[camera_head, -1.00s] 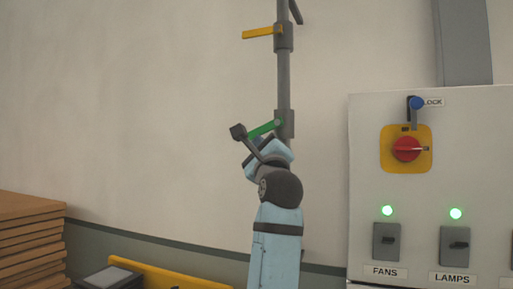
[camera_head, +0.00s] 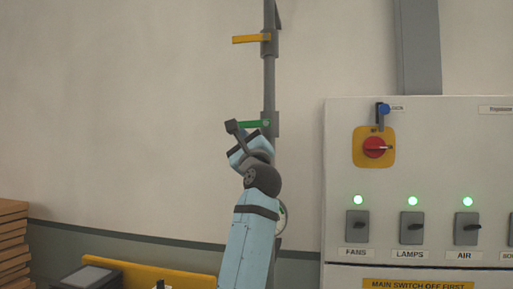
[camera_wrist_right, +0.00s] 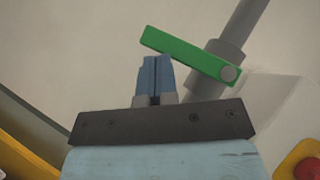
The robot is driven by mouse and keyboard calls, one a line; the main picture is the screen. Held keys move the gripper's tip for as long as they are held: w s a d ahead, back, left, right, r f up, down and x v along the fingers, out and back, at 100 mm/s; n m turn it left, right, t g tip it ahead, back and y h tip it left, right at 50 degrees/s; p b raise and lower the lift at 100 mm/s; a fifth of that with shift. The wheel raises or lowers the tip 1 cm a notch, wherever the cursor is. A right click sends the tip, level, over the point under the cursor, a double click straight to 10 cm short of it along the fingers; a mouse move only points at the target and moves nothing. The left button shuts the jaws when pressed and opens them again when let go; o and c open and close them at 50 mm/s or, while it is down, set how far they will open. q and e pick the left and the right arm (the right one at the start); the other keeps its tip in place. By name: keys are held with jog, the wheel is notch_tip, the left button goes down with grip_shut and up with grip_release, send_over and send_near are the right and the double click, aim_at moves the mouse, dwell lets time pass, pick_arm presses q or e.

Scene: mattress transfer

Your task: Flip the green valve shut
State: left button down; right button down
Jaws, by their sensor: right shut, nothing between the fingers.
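The green valve (camera_head: 252,124) is a flat green lever on a grey upright pipe (camera_head: 269,85). The lever sticks out left from its pivot, nearly level, crosswise to the pipe. In the right wrist view the green lever (camera_wrist_right: 185,52) slants across the upper middle, with its pivot at the right end on the pipe. My right gripper (camera_wrist_right: 155,70) is shut and empty, its blue fingertips just below the lever's free end; I cannot tell whether they touch. In the head view my right gripper (camera_head: 246,141) is under the lever, its fingers mostly hidden. My left gripper is out of view.
A yellow lever (camera_head: 250,39) sits higher on the same pipe. A pale switch panel (camera_head: 430,140) with a red knob (camera_head: 375,147) and several grey switches stands to the right. Stacked brown boards (camera_head: 12,240) are at lower left. The wall left of the pipe is clear.

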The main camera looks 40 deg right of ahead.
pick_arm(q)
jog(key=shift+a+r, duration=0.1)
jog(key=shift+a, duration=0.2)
pick_arm(e)
jog(key=shift+r, duration=0.2)
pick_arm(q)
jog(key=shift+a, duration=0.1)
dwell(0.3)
